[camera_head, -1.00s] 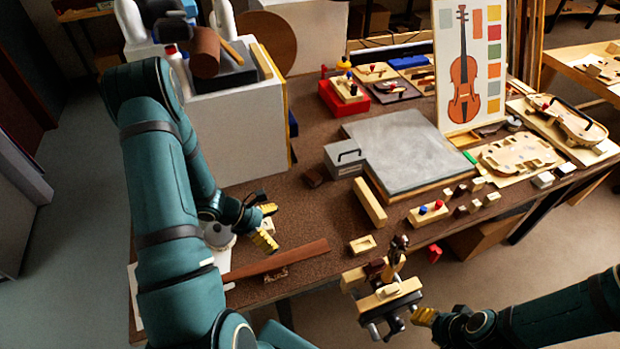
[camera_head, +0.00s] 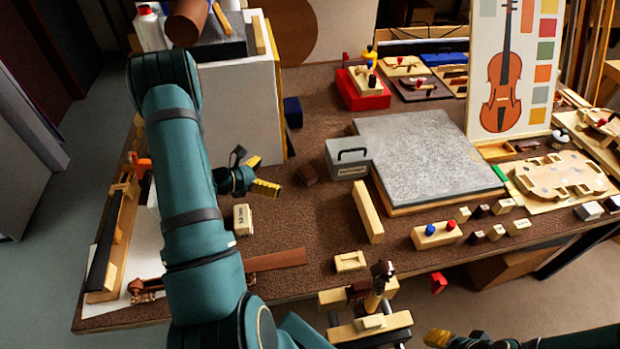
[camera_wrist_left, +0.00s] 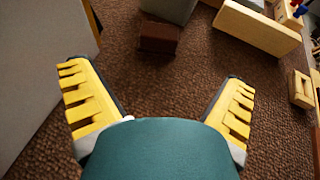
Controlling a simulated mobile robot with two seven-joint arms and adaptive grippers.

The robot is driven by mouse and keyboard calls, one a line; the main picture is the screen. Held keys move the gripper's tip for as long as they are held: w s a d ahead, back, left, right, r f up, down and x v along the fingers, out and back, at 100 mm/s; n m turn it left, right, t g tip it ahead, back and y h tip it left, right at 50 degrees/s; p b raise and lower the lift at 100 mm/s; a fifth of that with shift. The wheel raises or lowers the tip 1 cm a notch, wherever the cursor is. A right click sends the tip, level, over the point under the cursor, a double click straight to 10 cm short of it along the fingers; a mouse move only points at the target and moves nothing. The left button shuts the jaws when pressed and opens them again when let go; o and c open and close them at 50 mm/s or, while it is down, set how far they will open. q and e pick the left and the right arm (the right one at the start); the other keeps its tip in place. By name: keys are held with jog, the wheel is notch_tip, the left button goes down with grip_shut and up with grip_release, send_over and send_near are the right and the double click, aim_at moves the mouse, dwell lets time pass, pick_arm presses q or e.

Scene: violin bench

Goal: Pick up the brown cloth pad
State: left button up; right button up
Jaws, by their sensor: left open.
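The brown cloth pad (camera_head: 307,175) is a small dark brown block-like piece on the table, left of the grey metal box. It also shows at the top middle of the left wrist view (camera_wrist_left: 158,37). My left gripper (camera_head: 260,174) is open and empty, just left of the pad, with its yellow fingers pointing toward it. In the left wrist view my two fingers (camera_wrist_left: 155,78) are wide apart, and the pad lies beyond the fingertips, not between them. My right gripper (camera_head: 437,337) shows only a yellow fingertip part at the bottom edge; its jaw opening cannot be made out.
A white cabinet (camera_head: 235,115) stands close behind my left gripper. The grey metal box (camera_head: 347,158) and a grey slab (camera_head: 425,150) are right of the pad. A pale wood bar (camera_head: 367,212) lies in front.

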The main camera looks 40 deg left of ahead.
pick_arm(q)
send_near(307, 171)
jog(key=x, duration=0.4)
jog(key=shift+d+b, duration=0.1)
jog(key=shift+b, duration=0.3)
jog(key=b+x, duration=0.1)
jog(key=x, duration=0.4)
jog(key=shift+w+f, duration=0.1)
jog(key=c, duration=1.1)
